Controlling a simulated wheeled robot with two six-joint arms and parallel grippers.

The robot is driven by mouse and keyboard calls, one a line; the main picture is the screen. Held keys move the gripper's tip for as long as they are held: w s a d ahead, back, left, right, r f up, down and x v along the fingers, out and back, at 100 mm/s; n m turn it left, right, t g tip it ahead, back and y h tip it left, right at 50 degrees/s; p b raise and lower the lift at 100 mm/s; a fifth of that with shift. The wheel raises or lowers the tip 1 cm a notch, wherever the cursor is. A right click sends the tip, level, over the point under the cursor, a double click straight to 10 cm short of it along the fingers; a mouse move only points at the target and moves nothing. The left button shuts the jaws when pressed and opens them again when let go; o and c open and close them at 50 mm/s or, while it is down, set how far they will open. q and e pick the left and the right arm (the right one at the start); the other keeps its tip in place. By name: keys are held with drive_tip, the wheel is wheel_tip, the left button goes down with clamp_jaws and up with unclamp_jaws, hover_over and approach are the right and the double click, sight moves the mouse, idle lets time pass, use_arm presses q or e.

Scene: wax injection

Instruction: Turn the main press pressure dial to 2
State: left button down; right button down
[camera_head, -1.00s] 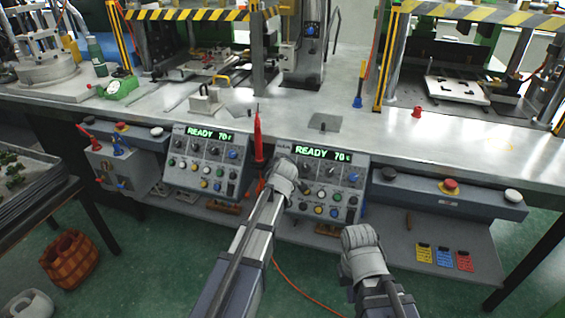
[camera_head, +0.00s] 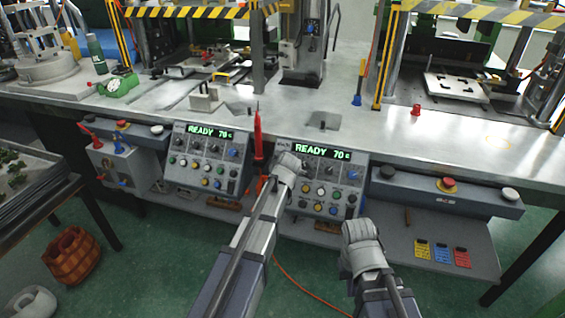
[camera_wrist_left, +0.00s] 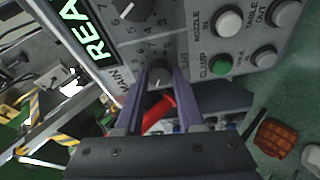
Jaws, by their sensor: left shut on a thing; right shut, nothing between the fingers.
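The main press pressure dial (camera_wrist_left: 158,74), a small dark knob beside the printed word MAIN, sits between my left fingertips in the left wrist view. My left gripper (camera_wrist_left: 157,84) is shut on it. Numbers surround the dial, but its pointer setting is not clear. In the head view, my left gripper (camera_head: 289,163) is at the upper left of the right control box (camera_head: 325,183), and it hides the dial there. The box's green display (camera_head: 322,151) reads READY 70. My right gripper (camera_head: 360,233) is shut and empty, in front of and below the box.
Another numbered dial (camera_wrist_left: 137,8) lies close to the gripped one. A green button (camera_wrist_left: 221,66) and grey buttons are nearby. A similar control box (camera_head: 206,160) stands to the left, with a red pointed tool (camera_head: 258,135) between the boxes. A red-yellow emergency button (camera_head: 448,184) is at right.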

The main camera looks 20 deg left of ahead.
use_arm(q)
drive_tip(key=c, duration=0.5)
unclamp_jaws()
drive_tip(key=p+v, duration=0.4)
drive_tip(key=v, duration=0.3)
drive_tip(key=shift+s+d+r, duration=0.1)
drive_tip(key=shift+s+r, duration=0.1)
drive_tip(key=shift+s, duration=0.1)
